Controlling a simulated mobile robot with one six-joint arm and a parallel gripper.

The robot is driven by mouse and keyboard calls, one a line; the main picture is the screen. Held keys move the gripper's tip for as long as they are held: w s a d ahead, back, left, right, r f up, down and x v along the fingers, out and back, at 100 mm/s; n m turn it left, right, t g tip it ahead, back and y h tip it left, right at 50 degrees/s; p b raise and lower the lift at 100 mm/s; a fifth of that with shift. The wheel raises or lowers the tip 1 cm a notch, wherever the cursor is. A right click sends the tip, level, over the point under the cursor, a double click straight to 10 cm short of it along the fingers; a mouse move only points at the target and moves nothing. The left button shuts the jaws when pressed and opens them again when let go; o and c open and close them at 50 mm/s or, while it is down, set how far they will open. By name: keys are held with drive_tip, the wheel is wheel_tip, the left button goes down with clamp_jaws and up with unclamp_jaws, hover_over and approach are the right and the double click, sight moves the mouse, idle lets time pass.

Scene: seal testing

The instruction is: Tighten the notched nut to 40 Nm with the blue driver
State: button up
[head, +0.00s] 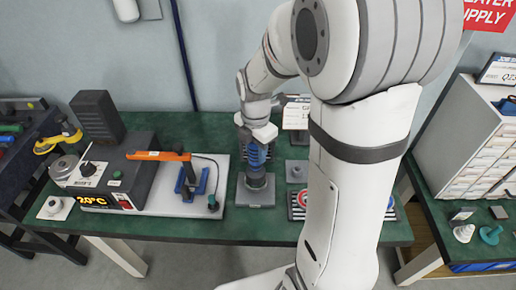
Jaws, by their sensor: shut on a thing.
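My gripper (259,134) points down over the green bench and is shut on the blue driver (257,156). The driver stands about upright below the jaws. Its lower end meets or hovers just over a dark grey round part on a square grey base (255,196); I cannot tell if they touch. The notched nut cannot be made out and is probably hidden under the driver. No torque reading can be made out.
Left on the green bench (230,230) stand a grey unit with an orange display (100,201) and a white plate with an orange-handled tool (160,155). My arm hides much of the bench's right side. A drawer cabinet (475,150) stands far right.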

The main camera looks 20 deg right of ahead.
drive_tip(key=shift+r+p, duration=1.8)
drive_tip(key=shift+r, duration=0.75)
drive_tip(key=shift+f, duration=0.1)
